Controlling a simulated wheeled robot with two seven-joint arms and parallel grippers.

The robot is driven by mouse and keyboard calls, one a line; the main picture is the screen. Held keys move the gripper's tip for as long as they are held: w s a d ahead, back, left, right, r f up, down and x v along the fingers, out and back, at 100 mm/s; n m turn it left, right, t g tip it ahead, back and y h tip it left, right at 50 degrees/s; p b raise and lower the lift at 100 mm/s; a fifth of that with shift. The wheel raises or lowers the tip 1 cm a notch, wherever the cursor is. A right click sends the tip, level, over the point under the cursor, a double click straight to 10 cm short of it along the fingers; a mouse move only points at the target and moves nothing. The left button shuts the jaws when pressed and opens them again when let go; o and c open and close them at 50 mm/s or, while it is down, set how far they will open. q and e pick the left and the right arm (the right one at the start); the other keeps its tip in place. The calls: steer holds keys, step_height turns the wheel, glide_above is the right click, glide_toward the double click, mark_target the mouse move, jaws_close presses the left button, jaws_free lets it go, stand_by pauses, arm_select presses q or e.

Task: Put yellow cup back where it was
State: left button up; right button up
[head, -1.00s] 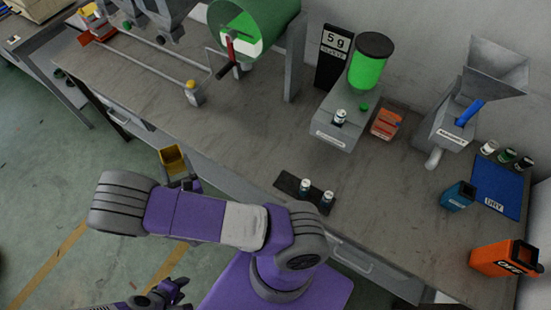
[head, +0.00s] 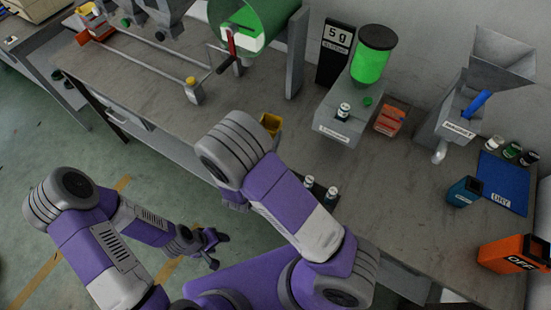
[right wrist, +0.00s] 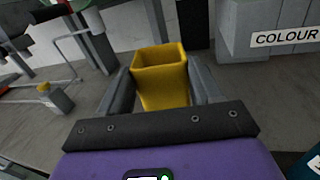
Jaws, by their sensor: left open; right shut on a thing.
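The yellow cup (right wrist: 160,88) is a square, open-topped cup held between the two fingers of my right gripper (right wrist: 161,92). In the head view the yellow cup (head: 271,123) shows just past my right arm, over the bench in front of the colour machine. My left gripper (head: 212,250) is open and empty over the floor, left of the bench front.
The colour machine (head: 343,128) with a green hopper stands behind the cup. An orange box (head: 391,121) is beside it. A crank drum (head: 255,30) is at the back. Bare bench (head: 290,105) lies around the cup.

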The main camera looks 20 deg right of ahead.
arm_select(q)
step_height(320, 180, down, 6)
steer(key=b, duration=0.4)
steer(key=shift+r+b, duration=0.1)
steer(key=shift+b, duration=0.3)
arm_select(e)
steer(key=f+g+h, duration=0.1)
steer(key=f, duration=0.2)
steer(key=a+f+m+g+h, duration=0.1)
steer(key=f, duration=0.3)
steer(key=a+f, duration=0.1)
steer(key=f, duration=0.2)
steer(key=shift+a+f+m+g+h, duration=0.2)
steer(key=shift+f+m+g+h, duration=0.05)
steer(key=shift+m+g+h, duration=0.15)
steer(key=shift+f, duration=0.1)
steer(key=o, duration=1.6)
